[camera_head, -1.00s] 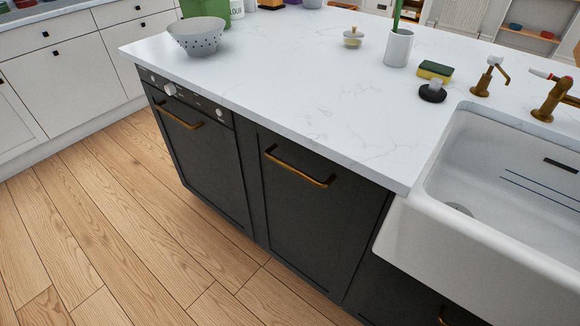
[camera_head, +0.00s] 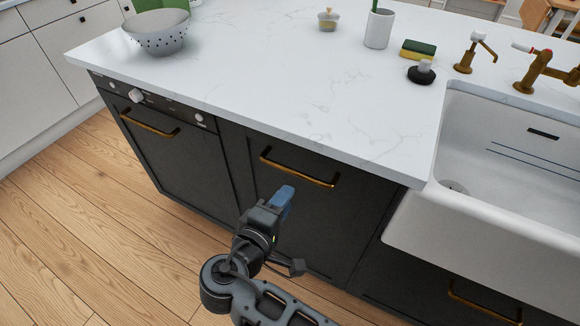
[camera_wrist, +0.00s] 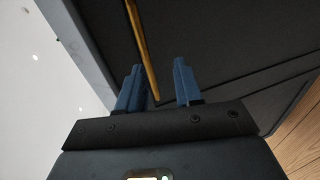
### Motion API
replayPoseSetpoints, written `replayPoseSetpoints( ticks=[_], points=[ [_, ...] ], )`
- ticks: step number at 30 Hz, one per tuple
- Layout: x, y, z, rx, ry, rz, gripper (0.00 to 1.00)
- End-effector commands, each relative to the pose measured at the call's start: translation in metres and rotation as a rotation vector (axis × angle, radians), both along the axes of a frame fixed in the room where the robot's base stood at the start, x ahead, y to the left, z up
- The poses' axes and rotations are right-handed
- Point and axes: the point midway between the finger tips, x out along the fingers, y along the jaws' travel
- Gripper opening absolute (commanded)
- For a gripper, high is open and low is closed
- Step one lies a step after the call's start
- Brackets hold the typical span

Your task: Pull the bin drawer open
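The dark drawer front (camera_head: 300,215) that appears to be the bin drawer is closed, between the panel with controls and the sink. Its brass bar handle (camera_head: 300,168) runs along the top of the front. My gripper (camera_head: 284,196) is in front of this panel, below the handle in the head view and apart from it. In the wrist view, the blue fingers of my gripper (camera_wrist: 158,78) are spread open with nothing gripped. The brass handle (camera_wrist: 142,45) lines up with the gap between them, closer to the left finger; its depth is hard to tell.
The white countertop (camera_head: 290,90) overhangs the fronts. A dishwasher-like front (camera_head: 165,155) with its own brass handle is to the left. The white sink (camera_head: 480,215) juts out at the right. Wooden floor (camera_head: 90,235) is clear at the left.

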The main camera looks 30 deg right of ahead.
Motion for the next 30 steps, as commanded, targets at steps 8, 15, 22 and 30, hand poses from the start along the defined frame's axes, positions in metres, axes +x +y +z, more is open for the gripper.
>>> replayPoseSetpoints(
  ticks=[8, 15, 22, 30],
  points=[
    [0.016, -0.012, 0.016, -0.058, -0.028, -0.041, 0.35],
    [0.036, -0.041, 0.009, -0.057, -0.026, -0.04, 0.35],
    [0.051, -0.06, 0.003, -0.055, -0.027, -0.037, 0.35],
    [0.054, -0.064, 0.001, -0.054, -0.026, -0.036, 0.35]
  ],
)
